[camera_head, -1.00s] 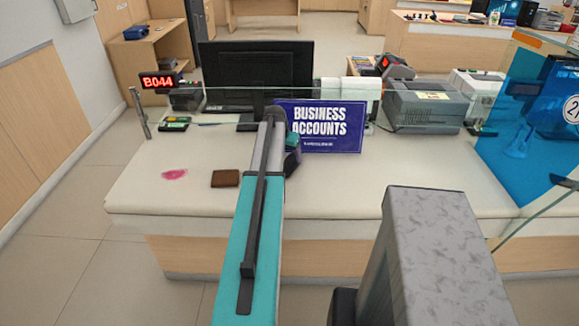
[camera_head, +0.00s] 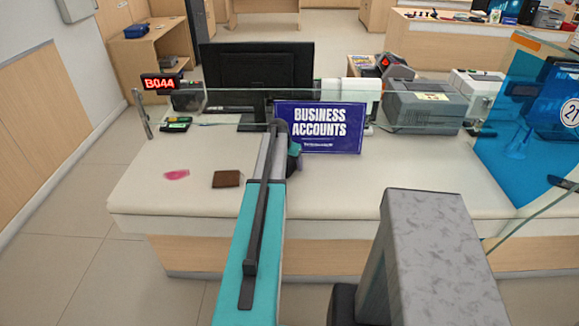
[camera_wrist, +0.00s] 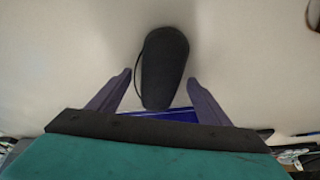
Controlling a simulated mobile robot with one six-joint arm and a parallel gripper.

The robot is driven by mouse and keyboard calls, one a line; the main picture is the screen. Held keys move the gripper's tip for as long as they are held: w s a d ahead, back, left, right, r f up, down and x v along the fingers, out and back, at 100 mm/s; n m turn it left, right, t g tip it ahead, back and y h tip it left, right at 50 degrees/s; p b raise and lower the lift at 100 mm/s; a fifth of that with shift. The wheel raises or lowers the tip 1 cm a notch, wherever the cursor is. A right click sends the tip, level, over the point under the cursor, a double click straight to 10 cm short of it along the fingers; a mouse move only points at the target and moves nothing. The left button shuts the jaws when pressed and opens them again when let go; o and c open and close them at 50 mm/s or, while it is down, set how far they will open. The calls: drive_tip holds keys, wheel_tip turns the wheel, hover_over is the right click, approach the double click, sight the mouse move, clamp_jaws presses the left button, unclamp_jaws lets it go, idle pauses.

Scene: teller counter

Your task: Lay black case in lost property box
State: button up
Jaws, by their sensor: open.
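The black case (camera_wrist: 165,68) shows in the wrist view as a dark, rounded, elongated thing on the pale counter top. My gripper (camera_wrist: 159,77) is open, with one finger on each side of the near part of the case. No finger clearly touches it, and I cannot tell the height gap. In the head view my own arm hides the case and most of the gripper. A blue box (camera_head: 136,32) stands on a wooden desk at the back left; I cannot tell whether it is the lost property box.
The counter (camera_head: 330,190) holds a brown wallet (camera_head: 228,179), a pink mark, a blue "Business Accounts" sign (camera_head: 318,127), a monitor (camera_head: 257,70) and a grey printer (camera_head: 422,106). Blue panel at right. Floor at left is clear.

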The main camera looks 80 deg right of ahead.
sight(290, 161)
drive_tip(key=shift+c, duration=0.4)
drive_tip(key=c, duration=1.2)
drive_tip(key=shift+r, duration=0.15)
drive_tip(key=shift+r+b, duration=0.9)
drive_tip(key=shift+r, duration=0.55)
drive_tip(key=s+a+b, duration=0.1)
drive_tip(key=a, duration=0.4)
drive_tip(key=s+a+r+b, duration=0.1)
drive_tip(key=a, duration=0.4)
drive_tip(key=s+a+b, duration=0.1)
drive_tip(key=a+b, duration=0.1)
drive_tip(key=a, duration=0.3)
drive_tip(key=shift+a+r, duration=0.35)
drive_tip(key=shift+r, duration=0.05)
